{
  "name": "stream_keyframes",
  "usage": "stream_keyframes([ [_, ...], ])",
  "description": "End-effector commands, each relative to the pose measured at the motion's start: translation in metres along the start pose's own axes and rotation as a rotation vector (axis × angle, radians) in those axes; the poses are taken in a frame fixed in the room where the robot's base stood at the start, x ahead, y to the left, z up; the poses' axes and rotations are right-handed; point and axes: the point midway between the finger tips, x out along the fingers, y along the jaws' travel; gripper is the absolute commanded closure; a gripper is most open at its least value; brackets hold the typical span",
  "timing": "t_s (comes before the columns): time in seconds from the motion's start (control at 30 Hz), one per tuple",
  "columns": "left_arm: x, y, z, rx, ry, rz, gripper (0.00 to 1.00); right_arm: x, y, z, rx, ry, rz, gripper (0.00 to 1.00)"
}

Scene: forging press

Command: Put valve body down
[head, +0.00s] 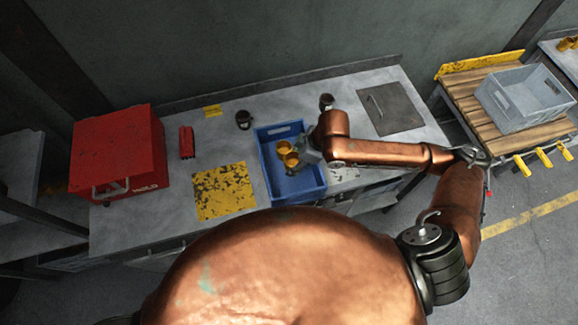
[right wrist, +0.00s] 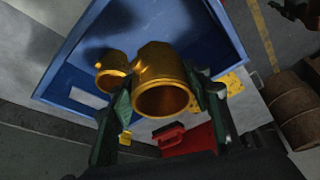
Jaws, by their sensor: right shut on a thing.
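The brass-yellow valve body (head: 291,160) is between the fingers of my right gripper (head: 303,157), over the blue bin (head: 301,194) on the bench. In the right wrist view, the fingers grip both sides of a wide open brass cylinder (right wrist: 164,82). A smaller brass cylinder (right wrist: 112,68) shows beside it; I cannot tell whether it is part of the same piece. The blue bin (right wrist: 225,38) spreads behind them. I cannot tell whether the valve body touches the bin floor. My left gripper is not in view.
A yellow worn mat (head: 224,190) lies left of the bin. A red box (head: 117,150) and a small red object (head: 187,142) are farther left. A dark plate (head: 390,108) lies to the right. A grey crate (head: 524,98) stands on a wooden-topped table.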

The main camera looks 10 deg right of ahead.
Motion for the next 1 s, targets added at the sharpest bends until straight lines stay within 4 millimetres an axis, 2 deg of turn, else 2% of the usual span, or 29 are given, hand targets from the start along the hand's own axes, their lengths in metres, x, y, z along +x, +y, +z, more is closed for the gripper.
stream_keyframes([
  [0.13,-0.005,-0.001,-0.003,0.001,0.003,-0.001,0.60,0.010,-0.009,0.002,-0.072,0.000,-0.031,0.93],
  [0.4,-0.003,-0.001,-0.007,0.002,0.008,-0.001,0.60,0.053,-0.010,0.020,-0.079,0.000,-0.034,0.93],
  [0.63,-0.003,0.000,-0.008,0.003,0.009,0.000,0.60,0.068,-0.010,0.026,-0.079,0.000,-0.033,0.93],
  [0.83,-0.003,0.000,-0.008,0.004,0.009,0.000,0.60,0.092,-0.010,0.036,-0.079,0.000,-0.033,0.93],
  [1.0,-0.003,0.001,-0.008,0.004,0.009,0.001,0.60,0.096,-0.009,0.038,-0.081,0.000,-0.030,0.93],
])
